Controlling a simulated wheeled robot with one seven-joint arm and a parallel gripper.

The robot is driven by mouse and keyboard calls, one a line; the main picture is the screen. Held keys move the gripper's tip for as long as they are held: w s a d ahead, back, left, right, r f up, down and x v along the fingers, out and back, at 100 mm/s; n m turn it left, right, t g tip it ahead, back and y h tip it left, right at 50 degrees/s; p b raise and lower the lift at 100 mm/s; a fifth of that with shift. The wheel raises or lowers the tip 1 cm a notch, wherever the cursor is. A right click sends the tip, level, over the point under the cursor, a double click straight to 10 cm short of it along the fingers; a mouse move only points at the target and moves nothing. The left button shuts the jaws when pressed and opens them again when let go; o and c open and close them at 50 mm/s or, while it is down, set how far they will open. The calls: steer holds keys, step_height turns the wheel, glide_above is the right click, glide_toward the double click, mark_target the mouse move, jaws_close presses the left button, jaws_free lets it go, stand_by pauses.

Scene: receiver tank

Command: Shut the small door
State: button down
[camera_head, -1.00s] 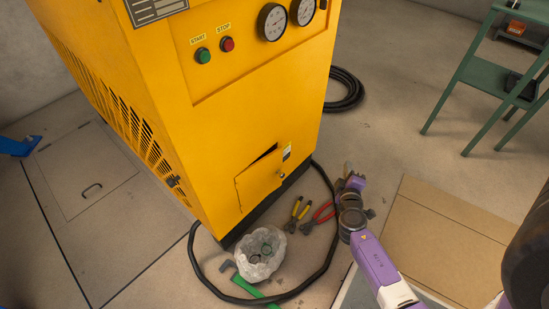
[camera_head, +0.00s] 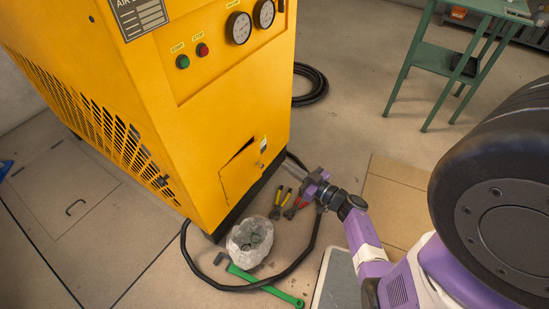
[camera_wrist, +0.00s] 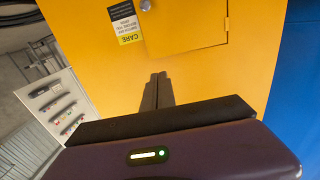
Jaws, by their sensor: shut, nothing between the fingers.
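The small door (camera_head: 238,176) is a yellow panel low on the front of the yellow machine (camera_head: 215,110). It stands slightly ajar, with a dark gap along its upper edge. In the wrist view the door (camera_wrist: 188,30) shows at the top, with a round knob (camera_wrist: 146,5) and a hinge at the right. My gripper (camera_head: 288,168) is just right of the door, its fingers pointing left at the machine. In the wrist view my shut, empty fingers (camera_wrist: 158,78) show against the yellow panel beside the door. I cannot tell whether they touch it.
A green table (camera_head: 455,65) stands at the back right.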

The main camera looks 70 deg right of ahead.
mark_target(255, 143)
steer(key=b+x, duration=0.3)
steer(key=x, duration=0.9)
steer(key=shift+w+d, duration=0.1)
steer(key=shift+w, duration=0.15)
steer(key=shift+w+d+b, duration=0.15)
steer(key=shift+w+b, duration=0.2)
steer(key=shift+w+d, duration=0.4)
steer(key=shift+w, duration=0.2)
